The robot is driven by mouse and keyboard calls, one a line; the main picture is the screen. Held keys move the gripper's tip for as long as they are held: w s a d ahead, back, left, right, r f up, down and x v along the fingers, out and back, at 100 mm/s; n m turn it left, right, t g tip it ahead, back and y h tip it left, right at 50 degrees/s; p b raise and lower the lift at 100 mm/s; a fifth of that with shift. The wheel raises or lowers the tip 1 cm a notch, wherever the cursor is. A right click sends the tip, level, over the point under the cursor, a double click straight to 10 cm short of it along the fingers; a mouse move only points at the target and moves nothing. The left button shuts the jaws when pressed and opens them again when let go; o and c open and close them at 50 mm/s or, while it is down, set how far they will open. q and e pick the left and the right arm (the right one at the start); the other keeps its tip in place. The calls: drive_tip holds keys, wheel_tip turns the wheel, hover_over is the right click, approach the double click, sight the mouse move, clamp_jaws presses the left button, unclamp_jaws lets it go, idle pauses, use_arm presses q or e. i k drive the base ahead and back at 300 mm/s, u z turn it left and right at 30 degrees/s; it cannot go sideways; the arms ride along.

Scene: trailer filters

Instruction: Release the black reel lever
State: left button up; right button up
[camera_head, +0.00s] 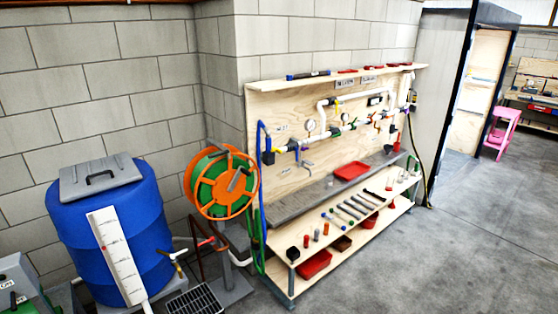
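The hose reel (221,183) has orange rims and a green hose wound on it. It stands on a post between the blue barrel and the workbench. A dark grey handle (237,180) sticks out from the front face of the reel. I cannot tell whether this handle is the black reel lever, and no other clearly black lever can be made out on the reel. Neither of my grippers is in view.
A blue barrel (120,215) with a grey lid stands left of the reel. A brown frame and a dark grate (195,301) lie low before it. The wooden workbench (278,268) with pipes and tools stands right. Grey floor (430,260) is open at right.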

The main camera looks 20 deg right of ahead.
sight(219, 154)
drive_tip(key=z, duration=1.05)
drive_tip(key=i, duration=0.95)
drive_tip(key=u, duration=0.7)
drive_tip(key=i, duration=0.6)
drive_tip(key=u, duration=0.55)
